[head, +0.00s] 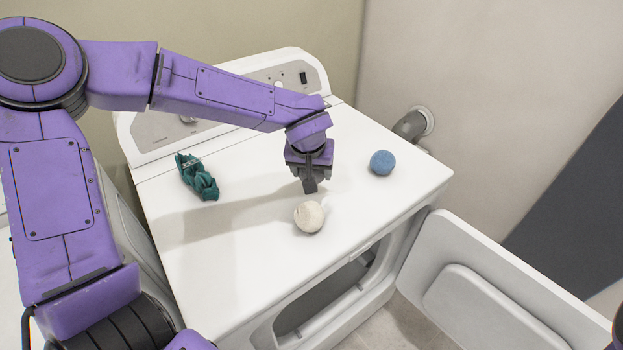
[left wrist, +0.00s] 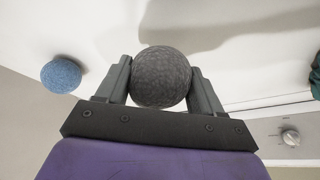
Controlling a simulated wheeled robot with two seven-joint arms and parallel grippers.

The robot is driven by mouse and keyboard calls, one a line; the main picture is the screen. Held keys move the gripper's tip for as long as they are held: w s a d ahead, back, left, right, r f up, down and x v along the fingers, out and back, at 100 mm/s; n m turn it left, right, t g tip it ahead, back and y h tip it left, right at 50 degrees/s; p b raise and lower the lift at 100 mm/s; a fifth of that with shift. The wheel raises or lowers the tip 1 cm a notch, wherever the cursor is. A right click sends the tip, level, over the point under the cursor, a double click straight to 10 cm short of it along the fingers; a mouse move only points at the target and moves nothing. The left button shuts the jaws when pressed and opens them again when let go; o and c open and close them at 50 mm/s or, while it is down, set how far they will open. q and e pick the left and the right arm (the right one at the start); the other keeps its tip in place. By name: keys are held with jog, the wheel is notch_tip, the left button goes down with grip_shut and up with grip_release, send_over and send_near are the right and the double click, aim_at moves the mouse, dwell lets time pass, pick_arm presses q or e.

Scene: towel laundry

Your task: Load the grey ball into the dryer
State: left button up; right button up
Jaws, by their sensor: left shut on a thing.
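The grey ball (left wrist: 162,77) is dark and textured, and sits between the two fingers of my left gripper (left wrist: 163,85) in the left wrist view. My left gripper (head: 310,186) is shut on it above the white dryer's top (head: 240,235). In the head view the gripper hides the ball, or nearly all of it. The dryer's front opening (head: 322,298) is dark inside, and its white door (head: 500,285) stands open to the right. My right gripper is not in view.
A cream ball (head: 309,216) lies on the dryer top just in front of my left gripper. A blue ball (head: 382,162) lies to its right. The control panel (head: 280,78) rises along the back.

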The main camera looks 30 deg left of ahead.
pick_arm(q)
jog(key=x, duration=0.4)
jog(key=shift+s+f, duration=0.2)
jog(key=shift+s, duration=0.15)
jog(key=o, duration=1)
jog(key=shift+f, duration=0.1)
jog(key=shift+o, duration=0.2)
